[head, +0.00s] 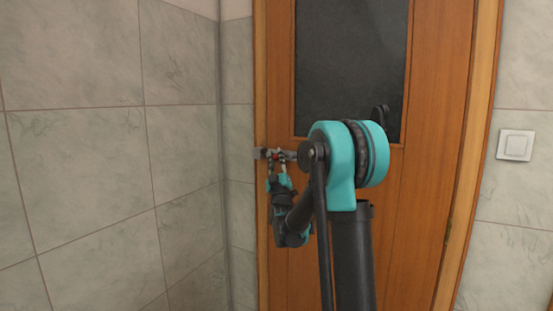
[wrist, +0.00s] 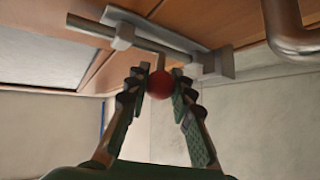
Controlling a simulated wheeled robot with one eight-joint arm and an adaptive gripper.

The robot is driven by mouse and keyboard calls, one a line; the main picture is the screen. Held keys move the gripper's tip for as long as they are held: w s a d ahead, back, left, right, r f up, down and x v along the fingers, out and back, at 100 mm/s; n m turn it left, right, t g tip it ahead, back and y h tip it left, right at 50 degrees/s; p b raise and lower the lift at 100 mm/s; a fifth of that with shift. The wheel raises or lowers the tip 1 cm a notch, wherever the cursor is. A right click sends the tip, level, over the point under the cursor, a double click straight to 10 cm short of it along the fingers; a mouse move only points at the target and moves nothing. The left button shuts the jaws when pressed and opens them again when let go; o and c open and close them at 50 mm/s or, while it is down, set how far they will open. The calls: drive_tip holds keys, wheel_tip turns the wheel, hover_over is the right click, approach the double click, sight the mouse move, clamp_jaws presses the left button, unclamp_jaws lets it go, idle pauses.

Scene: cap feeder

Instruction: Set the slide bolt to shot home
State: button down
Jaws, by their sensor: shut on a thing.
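The slide bolt (wrist: 150,44) is fixed to the wooden door (head: 430,130). In the wrist view its rod runs through a bracket (wrist: 123,36) on the left towards a second bracket and a larger block (wrist: 222,64) on the right. A red knob (wrist: 160,85) hangs from the rod on a short stem, between the brackets. My gripper (wrist: 161,90) is shut on the knob, one finger on each side. In the head view my gripper (head: 278,163) is at the door's left edge, by the bolt's pale plate (head: 261,153). Whether the rod's tip enters the block is unclear.
Tiled wall (head: 90,190) stands close to the left of the door. A thick rounded metal bar (wrist: 294,35) is near the bolt's right end in the wrist view. The door has a dark panel (head: 345,60). A light switch (head: 515,145) is on the right wall.

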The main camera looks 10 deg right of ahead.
drive_tip(key=w+a, duration=0.2)
drive_tip(key=a, duration=0.1)
drive_tip(key=shift+w, duration=0.1)
drive_tip(key=c, duration=1.3)
unclamp_jaws()
drive_tip(key=v, duration=1.2)
drive_tip(key=shift+y, duration=0.3)
